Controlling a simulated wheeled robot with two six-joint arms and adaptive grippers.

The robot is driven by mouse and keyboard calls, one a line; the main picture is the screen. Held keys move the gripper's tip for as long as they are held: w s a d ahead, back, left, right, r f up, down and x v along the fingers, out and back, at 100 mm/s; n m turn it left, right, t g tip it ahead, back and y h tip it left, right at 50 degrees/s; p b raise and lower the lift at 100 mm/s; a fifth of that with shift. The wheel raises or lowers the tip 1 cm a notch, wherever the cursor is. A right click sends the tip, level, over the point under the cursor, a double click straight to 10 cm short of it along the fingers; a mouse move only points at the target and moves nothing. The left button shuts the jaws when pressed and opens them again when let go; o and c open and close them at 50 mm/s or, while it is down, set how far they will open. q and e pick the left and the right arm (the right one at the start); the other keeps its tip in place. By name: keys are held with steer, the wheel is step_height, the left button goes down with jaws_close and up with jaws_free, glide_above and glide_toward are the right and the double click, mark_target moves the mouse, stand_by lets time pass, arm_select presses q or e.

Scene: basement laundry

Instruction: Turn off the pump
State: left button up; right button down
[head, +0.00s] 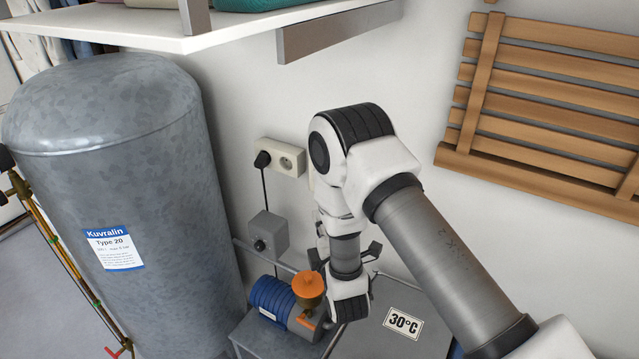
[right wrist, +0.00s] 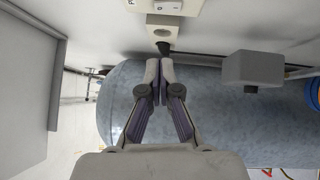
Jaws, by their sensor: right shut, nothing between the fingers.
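The pump (head: 272,297) has a ribbed blue body, an orange cap on top and a smaller orange part at its front. It sits low beside the tank, partly behind my right arm. A black plug (head: 262,159) is in the left outlet of a cream wall socket (head: 290,158); its cable runs down to a grey box (head: 268,234) with a dark knob.
A grey tank (head: 120,190) labelled Kuvralin stands at left. Wooden slats (head: 550,100) hang on the wall at right. A grey surface with a 30°C sign (head: 403,323) is below my arm.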

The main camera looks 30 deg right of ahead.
arm_select(q)
step_height(320, 180, up, 4)
steer(key=p, duration=0.4)
steer(key=shift+w+d+r, duration=0.1)
steer(key=shift+w, duration=0.05)
arm_select(e)
steer(key=d+x, duration=0.2)
steer(key=x, duration=1)
steer(key=shift+s+d, duration=0.35)
steer(key=shift+s, duration=0.05)
